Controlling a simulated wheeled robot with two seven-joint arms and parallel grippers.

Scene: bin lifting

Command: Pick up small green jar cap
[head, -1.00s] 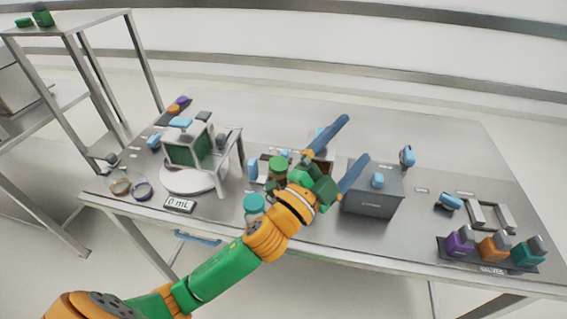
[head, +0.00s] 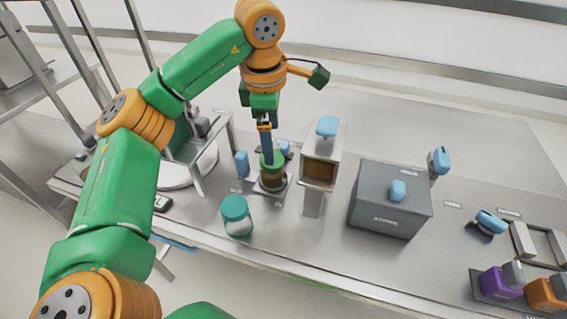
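The small green jar cap (head: 279,161) sits on top of a small brown jar (head: 272,181). The jar stands upright on a small grey stand near the middle of the table. My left gripper (head: 268,158) points straight down, its blue fingertips at the cap and partly covering it. The fingers line up with the camera, so I cannot tell whether they are apart or closed on the cap. My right gripper is not in view.
A larger clear jar with a teal lid (head: 235,207) stands in front. A beige box-like device (head: 319,172) and a grey box (head: 391,205) stand to the right. A frame with a round white base (head: 193,165) is behind my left arm.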

